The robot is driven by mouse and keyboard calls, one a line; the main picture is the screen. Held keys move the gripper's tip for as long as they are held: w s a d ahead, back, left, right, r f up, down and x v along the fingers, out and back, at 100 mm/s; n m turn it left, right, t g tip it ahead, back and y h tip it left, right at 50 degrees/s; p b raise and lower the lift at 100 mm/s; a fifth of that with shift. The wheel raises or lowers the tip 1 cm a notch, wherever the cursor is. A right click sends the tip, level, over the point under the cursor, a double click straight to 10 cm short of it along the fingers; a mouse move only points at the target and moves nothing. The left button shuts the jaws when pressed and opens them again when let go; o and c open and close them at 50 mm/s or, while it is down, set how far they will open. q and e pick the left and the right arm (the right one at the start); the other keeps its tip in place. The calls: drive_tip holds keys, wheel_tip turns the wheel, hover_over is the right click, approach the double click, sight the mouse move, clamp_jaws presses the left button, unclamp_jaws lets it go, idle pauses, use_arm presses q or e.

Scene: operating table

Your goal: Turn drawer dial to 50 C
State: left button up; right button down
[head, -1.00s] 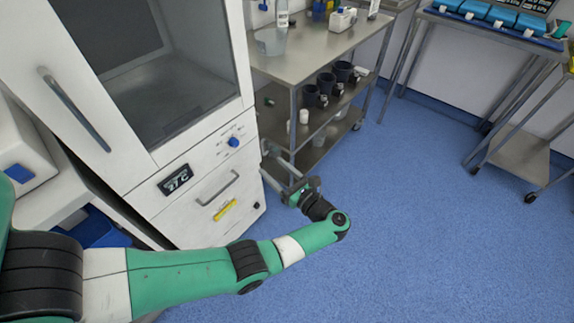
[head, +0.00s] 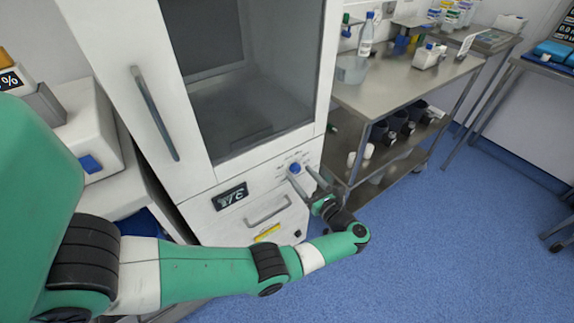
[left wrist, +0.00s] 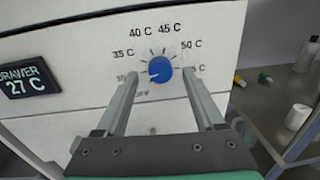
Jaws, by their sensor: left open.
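The blue drawer dial (head: 295,168) sits on the white cabinet's front panel, and in the left wrist view the dial (left wrist: 160,69) has a white mark toward its lower left. Temperature labels ring it, with 50 C (left wrist: 191,44) at the upper right. The display (left wrist: 28,80) reads DRAWER 27 C. My left gripper (head: 300,175) is in front of the panel at the dial. In the left wrist view its open fingers (left wrist: 160,75) lie on either side of the dial, with gaps; I cannot tell the remaining depth. My right gripper is not in view.
The drawer handle (head: 268,212) is below the dial. A steel trolley (head: 395,85) with bottles, mugs and a tub stands just right of the cabinet. A tall door handle (head: 155,112) sticks out at the left.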

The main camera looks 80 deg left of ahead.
use_arm(q)
drive_tip(key=shift+x, duration=0.85)
drive_tip(key=shift+d, duration=0.2)
drive_tip(key=shift+w+d, duration=0.1)
drive_tip(key=shift+d, duration=0.05)
drive_tip(key=shift+c, duration=0.7)
clamp_jaws()
